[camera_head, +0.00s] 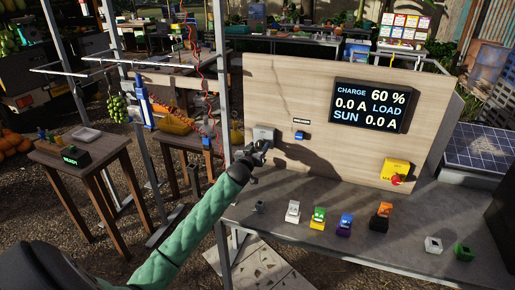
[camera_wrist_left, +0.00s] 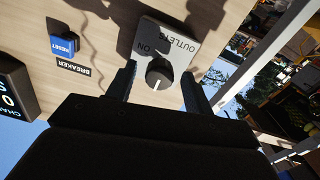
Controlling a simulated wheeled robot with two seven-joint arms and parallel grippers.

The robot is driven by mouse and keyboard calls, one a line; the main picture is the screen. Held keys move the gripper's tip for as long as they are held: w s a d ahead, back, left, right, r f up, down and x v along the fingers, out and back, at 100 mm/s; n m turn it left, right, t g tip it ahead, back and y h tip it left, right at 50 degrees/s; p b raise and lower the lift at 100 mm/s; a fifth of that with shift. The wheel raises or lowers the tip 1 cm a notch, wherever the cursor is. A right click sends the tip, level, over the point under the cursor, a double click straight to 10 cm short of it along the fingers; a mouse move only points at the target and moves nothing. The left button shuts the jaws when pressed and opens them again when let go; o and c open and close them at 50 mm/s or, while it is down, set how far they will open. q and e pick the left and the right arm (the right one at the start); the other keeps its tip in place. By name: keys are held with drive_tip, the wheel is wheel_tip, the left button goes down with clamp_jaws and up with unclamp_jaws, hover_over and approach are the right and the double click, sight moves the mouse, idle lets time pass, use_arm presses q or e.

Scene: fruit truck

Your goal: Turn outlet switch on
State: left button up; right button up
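The outlet switch is a grey box (camera_wrist_left: 178,45) labelled OUTLETS, with a dark round knob (camera_wrist_left: 159,74) and an ON mark beside it. The lettering is upside down in the left wrist view. A white pointer line shows on the knob, on the side away from the ON mark. In the head view the box (camera_head: 264,132) is on the wooden panel, just behind my left gripper (camera_head: 261,147). In the left wrist view my left gripper (camera_wrist_left: 158,72) is open, with one finger on each side of the knob; contact is not clear. My right gripper is not in view.
A blue RESET button (camera_wrist_left: 63,45) is beside the box. The wooden panel (camera_head: 280,80) also carries a charge display (camera_head: 370,105) and a yellow box with a red knob (camera_head: 397,170). Several small coloured blocks stand on the grey counter (camera_head: 330,250) below.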

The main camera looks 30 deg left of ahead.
use_arm(q)
drive_tip(key=c, duration=0.9)
